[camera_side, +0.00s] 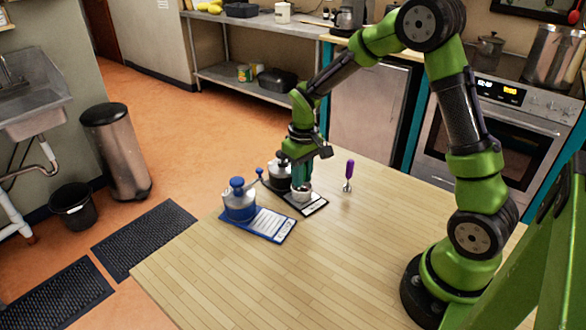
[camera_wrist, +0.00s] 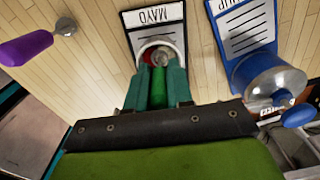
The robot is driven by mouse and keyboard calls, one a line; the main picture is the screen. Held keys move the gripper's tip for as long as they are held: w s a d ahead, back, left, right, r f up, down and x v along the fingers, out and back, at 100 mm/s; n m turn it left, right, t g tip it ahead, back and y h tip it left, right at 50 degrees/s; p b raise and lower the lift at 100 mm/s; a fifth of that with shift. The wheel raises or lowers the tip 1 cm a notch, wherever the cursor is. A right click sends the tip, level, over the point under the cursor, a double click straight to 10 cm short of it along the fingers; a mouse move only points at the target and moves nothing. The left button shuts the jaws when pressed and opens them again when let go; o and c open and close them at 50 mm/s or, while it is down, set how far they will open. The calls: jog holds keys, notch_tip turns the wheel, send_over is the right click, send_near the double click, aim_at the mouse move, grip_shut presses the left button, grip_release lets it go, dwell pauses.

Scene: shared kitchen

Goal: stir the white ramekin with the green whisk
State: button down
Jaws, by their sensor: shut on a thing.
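My gripper (camera_side: 301,184) points down over the white ramekin (camera_side: 301,196). In the wrist view my gripper (camera_wrist: 158,88) has its teal fingers shut on the handle of the green whisk (camera_wrist: 158,90). The whisk's wire head is at the mouth of the white ramekin (camera_wrist: 144,47), apparently inside it. Something dark red shows within the rim. My fingers hide part of the ramekin, and its depth cannot be seen. The ramekin stands on a dark-edged card (camera_side: 316,208) marked MAYO, which also shows in the wrist view (camera_wrist: 154,15).
A black-lidded pot (camera_side: 281,173) stands close behind. The table's front (camera_side: 260,285) is clear.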

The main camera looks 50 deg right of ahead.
jog(key=shift+r, duration=0.1)
notch_tip(320, 180, up, 5)
jog(key=shift+r, duration=0.15)
jog(key=f, duration=0.5)
jog(key=shift+s+f, duration=0.25)
jog(key=shift+s, duration=0.15)
jog(key=shift+w+d, duration=0.15)
jog(key=shift+d, duration=0.1)
